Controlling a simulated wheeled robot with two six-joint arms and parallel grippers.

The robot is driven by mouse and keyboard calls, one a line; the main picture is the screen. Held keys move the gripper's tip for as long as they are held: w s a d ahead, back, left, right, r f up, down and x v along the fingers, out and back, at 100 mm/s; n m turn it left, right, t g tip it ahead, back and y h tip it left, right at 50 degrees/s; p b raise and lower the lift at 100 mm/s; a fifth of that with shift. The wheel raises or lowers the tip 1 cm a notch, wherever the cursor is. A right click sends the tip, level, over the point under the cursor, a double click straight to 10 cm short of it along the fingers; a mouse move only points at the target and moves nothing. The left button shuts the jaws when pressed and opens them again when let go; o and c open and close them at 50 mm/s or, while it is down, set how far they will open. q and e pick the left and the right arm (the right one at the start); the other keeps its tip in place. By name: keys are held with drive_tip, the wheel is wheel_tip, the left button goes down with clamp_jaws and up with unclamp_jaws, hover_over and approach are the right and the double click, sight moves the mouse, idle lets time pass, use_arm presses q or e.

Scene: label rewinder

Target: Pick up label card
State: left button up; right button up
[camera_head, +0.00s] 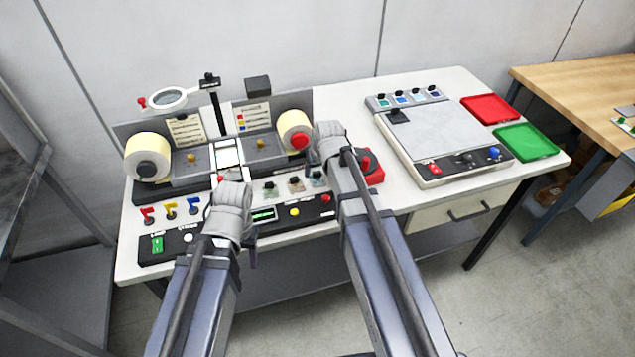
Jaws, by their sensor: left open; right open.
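The label rewinder (185,176) stands at the left of the white table. Two printed cards are on its back panel, a left card (187,130) and a right card (253,117) with coloured squares. White labels (227,153) lie along its middle track. I cannot tell which of these is the label card. My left gripper (232,190) is over the rewinder's front, just below the track, with its fingers mostly hidden by its own wrist. My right gripper (328,134) is right of the right roll (295,130), fingers also hidden. Both are open, and no card shows in either.
A magnifier (168,98) on a post rises behind the rewinder. A control panel (290,219) with buttons runs along the front. A flat device (440,140), a red tray (491,109) and a green tray (527,141) fill the right side. A wooden bench (575,80) stands further right.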

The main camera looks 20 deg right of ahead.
sight(318, 178)
drive_tip(key=shift+b+x, duration=0.6)
drive_tip(key=shift+x, duration=0.5)
clamp_jaws()
